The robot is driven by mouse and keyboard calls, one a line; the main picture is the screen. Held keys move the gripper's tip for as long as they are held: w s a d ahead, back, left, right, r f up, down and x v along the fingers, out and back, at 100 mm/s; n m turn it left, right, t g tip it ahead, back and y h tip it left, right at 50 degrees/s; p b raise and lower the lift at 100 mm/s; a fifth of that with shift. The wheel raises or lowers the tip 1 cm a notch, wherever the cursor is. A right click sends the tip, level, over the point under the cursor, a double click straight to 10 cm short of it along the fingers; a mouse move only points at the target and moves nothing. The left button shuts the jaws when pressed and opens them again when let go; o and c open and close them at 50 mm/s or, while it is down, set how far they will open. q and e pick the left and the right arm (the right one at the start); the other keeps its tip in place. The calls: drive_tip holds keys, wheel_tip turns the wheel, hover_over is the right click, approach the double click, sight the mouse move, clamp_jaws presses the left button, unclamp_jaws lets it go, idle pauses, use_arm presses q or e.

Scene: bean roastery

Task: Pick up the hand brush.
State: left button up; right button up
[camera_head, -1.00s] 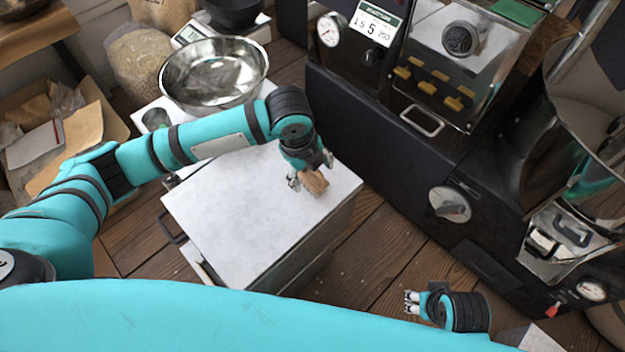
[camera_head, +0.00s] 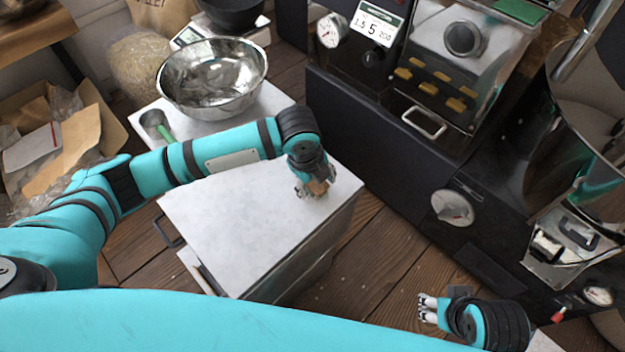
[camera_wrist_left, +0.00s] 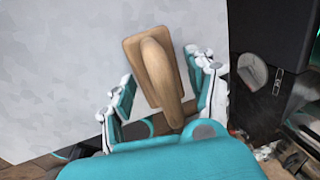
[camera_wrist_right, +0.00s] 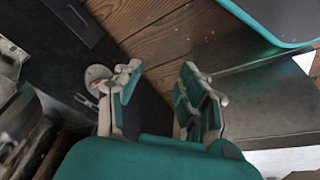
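The hand brush (camera_head: 318,187) lies on the white top of the cabinet (camera_head: 235,220), near its right corner. In the left wrist view the brush (camera_wrist_left: 157,77) shows a wooden block with a raised wooden handle, pointing toward my gripper. My left gripper (camera_head: 313,190) is above the brush. Its fingers (camera_wrist_left: 163,85) are open, one on each side of the brush, with a gap visible on both sides. My right gripper (camera_head: 427,308) is low at the right, away from the cabinet. Its fingers (camera_wrist_right: 158,88) are apart with nothing between them.
A steel bowl (camera_head: 212,78) and a small metal cup with a green handle (camera_head: 155,122) stand behind my left arm. The dark roaster (camera_head: 400,140) stands to the right of the cabinet. Wooden floor (camera_head: 385,262) lies between them. A cardboard box (camera_head: 60,140) is at the left.

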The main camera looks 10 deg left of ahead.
use_arm(q)
drive_tip(key=c, duration=1)
drive_tip(key=shift+r, duration=0.15)
drive_tip(key=shift+r, duration=0.2)
drive_tip(key=r+p, duration=0.1)
drive_tip(key=r, duration=0.2)
drive_tip(key=shift+s+d+r+p, duration=0.1)
drive_tip(key=shift+s+d+p, duration=0.05)
drive_tip(key=shift+s+p, duration=0.25)
drive_tip(key=s+d+r+p, duration=0.1)
drive_tip(key=s+d, duration=0.4)
drive_tip(key=s, duration=0.9)
drive_tip(key=shift+s+p, duration=0.2)
drive_tip(key=shift+p, duration=0.55)
use_arm(e)
wheel_tip(320, 180, down, 15)
drive_tip(key=shift+w+a+g, duration=0.15)
drive_tip(key=shift+g, duration=0.25)
drive_tip(key=shift+r, duration=0.1)
